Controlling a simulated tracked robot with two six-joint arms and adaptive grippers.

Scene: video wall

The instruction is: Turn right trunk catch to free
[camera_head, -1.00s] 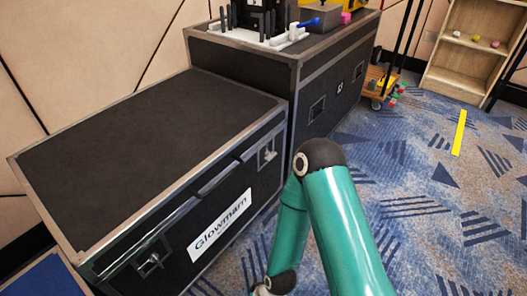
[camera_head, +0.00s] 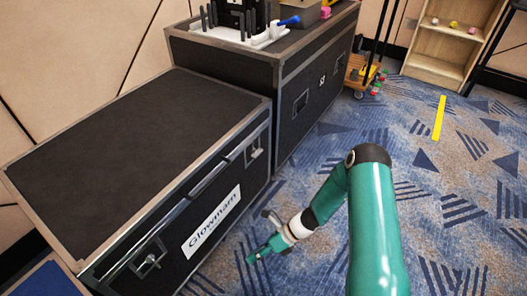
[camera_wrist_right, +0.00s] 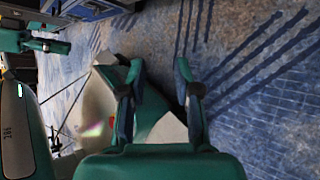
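The black trunk (camera_head: 128,145) with metal edges and a white "Glowmarn" label stands at the left in the head view. Its right catch (camera_head: 255,153) is a small metal fitting high on the front, near the right end. Its exact turn is too small to tell. The left catch (camera_head: 150,261) is near the other end. My right gripper (camera_head: 262,252) is low in front of the trunk, below the right catch and apart from it. The right wrist view shows its two fingers (camera_wrist_right: 160,92) spread with nothing held. My left gripper is not visible in the head view.
A taller black case (camera_head: 312,92) stands beyond the trunk's right end, with a white rack (camera_head: 240,38) on top. A wooden shelf (camera_head: 440,50) and a small cart (camera_head: 362,72) stand farther back. Patterned blue carpet (camera_head: 450,190) to the right is open.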

